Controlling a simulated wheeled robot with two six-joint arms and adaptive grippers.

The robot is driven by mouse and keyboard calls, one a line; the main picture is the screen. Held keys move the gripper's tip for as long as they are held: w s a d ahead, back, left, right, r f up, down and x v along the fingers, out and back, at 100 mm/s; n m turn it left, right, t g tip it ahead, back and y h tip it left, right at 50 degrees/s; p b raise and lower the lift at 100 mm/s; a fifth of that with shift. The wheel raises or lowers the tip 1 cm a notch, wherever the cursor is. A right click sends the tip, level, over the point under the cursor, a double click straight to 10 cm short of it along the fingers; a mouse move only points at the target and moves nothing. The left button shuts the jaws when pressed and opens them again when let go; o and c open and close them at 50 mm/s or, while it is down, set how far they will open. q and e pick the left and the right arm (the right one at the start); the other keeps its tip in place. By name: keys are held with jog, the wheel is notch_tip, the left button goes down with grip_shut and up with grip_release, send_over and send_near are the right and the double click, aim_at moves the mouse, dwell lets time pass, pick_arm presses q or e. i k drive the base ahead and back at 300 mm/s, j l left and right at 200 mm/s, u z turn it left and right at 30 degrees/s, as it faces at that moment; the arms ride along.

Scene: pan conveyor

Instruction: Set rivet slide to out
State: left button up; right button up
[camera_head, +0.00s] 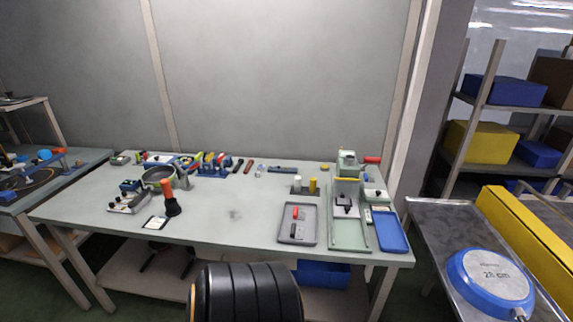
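A pale green riveting press (347,160) with a red lever handle (372,160) stands at the back right of the workbench. A long green slide bed (350,238) runs from under the press toward the bench's front edge. A small carriage with a light block and dark parts (346,206) sits on the bed's rear half, near the press. The front part of the bed is bare. Fine details of the slide are too small to tell. Neither of my grippers shows in the head view.
A grey tray (285,233) with small red and dark parts lies left of the slide bed, and a blue tray (391,232) lies right. A pan (157,176) and an orange-handled tool (169,197) stand at left. The bench middle (232,214) is clear.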

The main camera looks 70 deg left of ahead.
aim_at(346, 208)
jog(key=u, duration=1.85)
